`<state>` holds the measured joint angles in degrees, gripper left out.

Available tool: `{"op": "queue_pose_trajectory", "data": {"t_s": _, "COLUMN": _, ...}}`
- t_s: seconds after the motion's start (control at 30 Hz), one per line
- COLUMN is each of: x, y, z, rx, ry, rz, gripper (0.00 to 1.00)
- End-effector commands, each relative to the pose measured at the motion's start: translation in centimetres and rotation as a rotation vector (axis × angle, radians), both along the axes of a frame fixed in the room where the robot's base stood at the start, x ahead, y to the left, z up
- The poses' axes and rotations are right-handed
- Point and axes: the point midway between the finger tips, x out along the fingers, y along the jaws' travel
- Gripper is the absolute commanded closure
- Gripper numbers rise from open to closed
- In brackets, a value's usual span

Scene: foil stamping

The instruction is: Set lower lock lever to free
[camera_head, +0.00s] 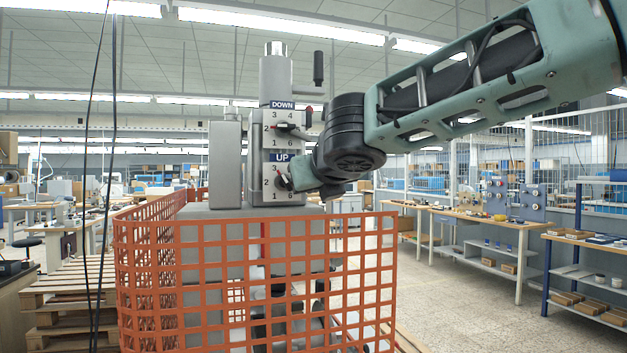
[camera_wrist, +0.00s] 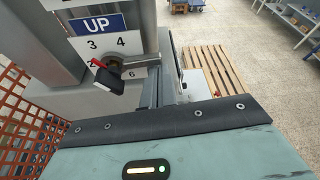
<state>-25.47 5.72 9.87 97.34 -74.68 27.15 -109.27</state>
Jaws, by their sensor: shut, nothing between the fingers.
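The grey press column (camera_head: 277,80) carries a DOWN plate (camera_head: 283,104) above an UP plate (camera_head: 283,157). On the lower plate (camera_wrist: 98,24) in the wrist view, a round hub bears a black handle (camera_wrist: 95,80) at the lower left, near 2. A thin red-tipped lever (camera_wrist: 98,63) lies by the 2, and a grey arm (camera_wrist: 140,66) points right. In the head view my gripper (camera_head: 300,178) is shut at the lower dial (camera_head: 281,181) and partly covers it. Contact cannot be told. The fingertips do not show clearly in the wrist view.
An orange mesh guard (camera_head: 255,275) surrounds the machine base in front. The upper dial (camera_head: 285,127) has its own red-marked lever (camera_head: 308,116). Wooden pallets (camera_head: 65,300) stand at left. Open floor and workbenches (camera_head: 490,228) lie to the right.

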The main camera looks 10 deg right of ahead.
Motion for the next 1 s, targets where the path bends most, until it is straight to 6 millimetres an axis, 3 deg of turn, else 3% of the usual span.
{"op": "queue_pose_trajectory", "data": {"t_s": 0.1, "x": -0.1, "y": 0.1, "z": 1.1, "rx": -0.11, "ry": -0.022, "rz": 0.002, "gripper": 1.0}}
{"op": "queue_pose_trajectory", "data": {"t_s": 0.6, "x": -0.2, "y": 0.7, "z": 3.0, "rx": -0.532, "ry": -0.106, "rz": 0.002, "gripper": 1.0}}
{"op": "queue_pose_trajectory", "data": {"t_s": 1.0, "x": -0.2, "y": 1.1, "z": 3.5, "rx": -0.697, "ry": -0.14, "rz": 0.002, "gripper": 1.0}}
